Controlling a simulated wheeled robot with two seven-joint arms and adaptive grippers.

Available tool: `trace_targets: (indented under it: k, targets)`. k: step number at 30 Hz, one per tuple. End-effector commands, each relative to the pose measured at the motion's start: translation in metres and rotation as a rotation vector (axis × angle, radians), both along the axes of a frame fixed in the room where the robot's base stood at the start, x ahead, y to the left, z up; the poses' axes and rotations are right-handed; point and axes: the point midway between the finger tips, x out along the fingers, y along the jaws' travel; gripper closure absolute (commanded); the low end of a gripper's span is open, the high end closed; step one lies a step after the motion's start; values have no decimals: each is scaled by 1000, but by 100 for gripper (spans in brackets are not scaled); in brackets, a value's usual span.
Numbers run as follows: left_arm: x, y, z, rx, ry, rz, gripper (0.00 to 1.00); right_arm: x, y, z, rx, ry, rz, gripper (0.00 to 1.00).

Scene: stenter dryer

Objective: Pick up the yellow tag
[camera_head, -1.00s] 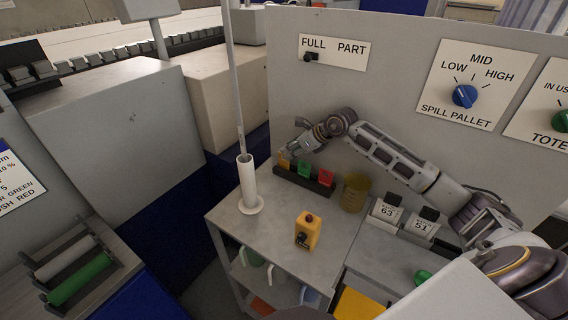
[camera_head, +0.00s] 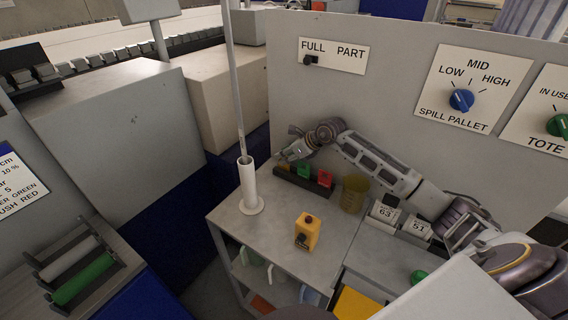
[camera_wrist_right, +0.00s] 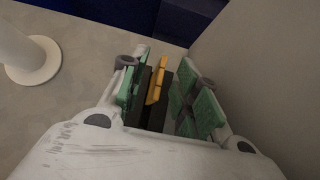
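The yellow tag (camera_head: 284,166) stands in the left end of a black rack (camera_head: 298,183) at the back of the grey table, beside a green tag (camera_head: 304,171) and a red tag (camera_head: 325,178). My right gripper (camera_head: 284,159) is over the yellow tag and hides part of it. In the right wrist view the yellow tag (camera_wrist_right: 157,82) shows edge-on between the green-padded fingers of my right gripper (camera_wrist_right: 164,98). The fingers are spread, with gaps on both sides of the tag. My left gripper is not in view.
A white tube on a round base (camera_head: 249,187) stands left of the rack. A clear amber beaker (camera_head: 354,194) stands to its right. A grey panel (camera_head: 400,110) rises behind the table.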

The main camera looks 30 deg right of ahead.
Motion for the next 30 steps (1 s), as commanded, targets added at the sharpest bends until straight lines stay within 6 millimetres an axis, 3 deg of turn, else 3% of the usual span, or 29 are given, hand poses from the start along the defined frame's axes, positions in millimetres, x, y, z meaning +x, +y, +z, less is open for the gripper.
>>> trace_targets:
  k: [21, 29, 30]
  targets:
    - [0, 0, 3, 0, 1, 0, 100, 8, 5, -10, -1, 1, 1, 69]
    - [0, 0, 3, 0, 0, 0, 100, 8, 5, -10, -1, 1, 1, 100]
    - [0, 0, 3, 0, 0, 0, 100, 8, 5, -10, -1, 1, 1, 100]
